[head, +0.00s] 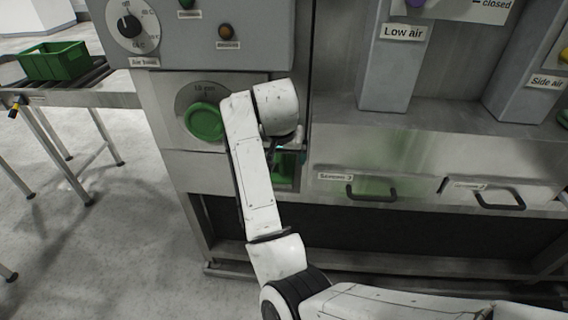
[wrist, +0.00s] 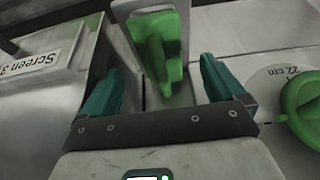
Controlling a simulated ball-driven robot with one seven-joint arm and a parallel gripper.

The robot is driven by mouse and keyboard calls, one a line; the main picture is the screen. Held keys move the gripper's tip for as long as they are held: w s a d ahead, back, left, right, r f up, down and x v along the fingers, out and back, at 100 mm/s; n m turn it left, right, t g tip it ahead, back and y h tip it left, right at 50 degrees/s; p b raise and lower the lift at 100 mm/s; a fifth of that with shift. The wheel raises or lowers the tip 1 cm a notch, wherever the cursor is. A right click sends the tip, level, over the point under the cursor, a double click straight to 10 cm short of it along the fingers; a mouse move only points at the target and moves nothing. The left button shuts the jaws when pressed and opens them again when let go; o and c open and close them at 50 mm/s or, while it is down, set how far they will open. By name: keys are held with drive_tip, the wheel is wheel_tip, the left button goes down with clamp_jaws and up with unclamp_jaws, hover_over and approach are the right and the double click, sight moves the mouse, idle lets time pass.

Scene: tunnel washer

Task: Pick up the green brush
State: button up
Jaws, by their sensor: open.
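The green brush (wrist: 158,38) is in the upper middle of the wrist view, against the front of the machine, with a narrow part pointing toward my gripper. In the head view, green at the panel's lower edge (head: 284,168) seems to be the same brush, partly hidden by my arm. My gripper (wrist: 160,66) is open, with one teal finger on each side of the brush's near end. There are visible gaps between the fingers and the brush. How deep the brush sits between them is hard to tell. In the head view, my gripper (head: 287,147) is mostly hidden behind my wrist.
A round green knob (head: 204,121) sits left of my arm and also shows at the right of the wrist view (wrist: 304,108). A drawer with a dark handle (head: 371,192) is to the right. A green crate (head: 55,61) stands on a roller table at far left.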

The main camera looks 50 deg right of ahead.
drive_tip(key=shift+w+d, duration=0.85)
drive_tip(key=shift+d, duration=0.25)
drive_tip(key=p+x, duration=0.1)
drive_tip(key=x, duration=0.4)
drive_tip(key=shift+d, duration=0.1)
drive_tip(key=shift+c, duration=0.2)
drive_tip(key=c, duration=1.2)
